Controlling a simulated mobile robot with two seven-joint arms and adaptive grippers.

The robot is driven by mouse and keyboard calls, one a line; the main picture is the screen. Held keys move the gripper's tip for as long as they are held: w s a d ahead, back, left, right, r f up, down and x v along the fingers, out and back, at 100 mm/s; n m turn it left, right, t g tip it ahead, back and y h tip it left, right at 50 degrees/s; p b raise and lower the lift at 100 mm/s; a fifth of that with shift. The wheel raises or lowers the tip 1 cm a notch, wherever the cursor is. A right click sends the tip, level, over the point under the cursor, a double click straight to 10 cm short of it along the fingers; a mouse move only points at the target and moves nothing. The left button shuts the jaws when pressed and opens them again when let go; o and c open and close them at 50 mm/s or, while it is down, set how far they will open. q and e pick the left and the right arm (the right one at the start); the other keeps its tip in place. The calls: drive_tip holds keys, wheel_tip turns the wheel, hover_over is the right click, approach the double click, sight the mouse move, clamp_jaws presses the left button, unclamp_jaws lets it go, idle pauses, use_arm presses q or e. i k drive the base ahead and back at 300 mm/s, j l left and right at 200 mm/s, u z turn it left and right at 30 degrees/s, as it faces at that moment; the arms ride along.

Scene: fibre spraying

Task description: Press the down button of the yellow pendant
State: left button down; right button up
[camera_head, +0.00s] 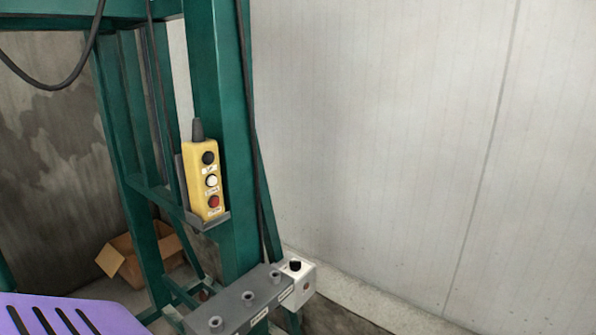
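The yellow pendant (203,180) sits upright, slightly tilted, in a grey holder (208,220) on a green steel post (228,235). Its face shows a black button (208,158) at the top, a white button (211,181) in the middle and a red button (213,201) at the bottom. The small labels beside the buttons are too small to read, so I cannot tell which button is marked down. Nothing covers the pendant's face. Neither my left nor my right gripper shows in this view.
A grey bar (232,312) with several round fittings and a white box (300,285) with a black knob stand below the pendant. A purple slotted object (105,315) fills the lower left corner. An open cardboard box (140,255) lies behind the frame. Cables hang along the posts.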

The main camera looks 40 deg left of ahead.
sight(211, 180)
drive_tip(key=i+l+u, duration=0.15)
drive_tip(key=i+u, duration=0.25)
drive_tip(key=i+l+u, duration=0.15)
drive_tip(key=u, duration=0.25)
drive_tip(key=i+l+u, duration=0.25)
drive_tip(key=u, duration=0.15)
drive_tip(key=i+l+u, duration=0.15)
drive_tip(key=l+u, duration=0.25)
drive_tip(key=i+l+u, duration=0.1)
drive_tip(key=l+u, duration=0.35)
